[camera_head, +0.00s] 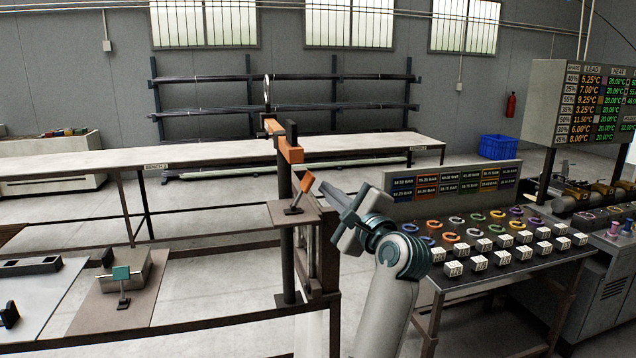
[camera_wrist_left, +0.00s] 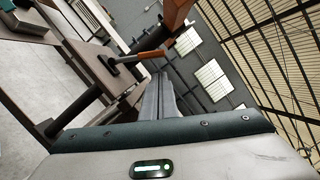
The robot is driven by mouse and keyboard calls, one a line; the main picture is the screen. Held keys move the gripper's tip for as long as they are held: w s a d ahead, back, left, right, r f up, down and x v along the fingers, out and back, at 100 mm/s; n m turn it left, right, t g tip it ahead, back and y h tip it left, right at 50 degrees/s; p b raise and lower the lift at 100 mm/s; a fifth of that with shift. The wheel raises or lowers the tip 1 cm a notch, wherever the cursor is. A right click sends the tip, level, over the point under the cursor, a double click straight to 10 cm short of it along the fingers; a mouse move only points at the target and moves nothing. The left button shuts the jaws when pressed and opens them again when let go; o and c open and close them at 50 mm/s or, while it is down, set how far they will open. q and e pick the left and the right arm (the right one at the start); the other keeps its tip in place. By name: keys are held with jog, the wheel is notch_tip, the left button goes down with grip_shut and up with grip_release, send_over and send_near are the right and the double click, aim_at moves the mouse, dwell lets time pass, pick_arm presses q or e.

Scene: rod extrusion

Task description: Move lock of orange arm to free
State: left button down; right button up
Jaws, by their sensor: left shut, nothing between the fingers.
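The orange arm (camera_head: 285,143) is mounted on a dark upright post beside the bench. Below it, a lock lever (camera_head: 303,190) with an orange handle stands tilted on a small brown plate (camera_head: 280,214). In the left wrist view, the lever's orange handle (camera_wrist_left: 150,55) lies just beyond the fingertips, and part of the orange arm (camera_wrist_left: 177,14) is at the top. My left gripper (camera_head: 328,189) is shut and empty, just right of the orange handle. It also shows in the left wrist view (camera_wrist_left: 158,80). I cannot tell whether its tip touches the handle. My right gripper is out of view.
A teal-handled clamp lever (camera_head: 121,274) stands on the left worktable. A table with colored rings and white labelled blocks (camera_head: 479,262) is right of my left arm. A long bench (camera_head: 220,152) and dark racks stand behind. The floor between benches is clear.

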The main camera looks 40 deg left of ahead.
pick_arm(q)
jog(key=shift+s+a+r+p, duration=0.4)
jog(key=shift+s+a+p, duration=0.2)
jog(key=shift+a+p, duration=0.1)
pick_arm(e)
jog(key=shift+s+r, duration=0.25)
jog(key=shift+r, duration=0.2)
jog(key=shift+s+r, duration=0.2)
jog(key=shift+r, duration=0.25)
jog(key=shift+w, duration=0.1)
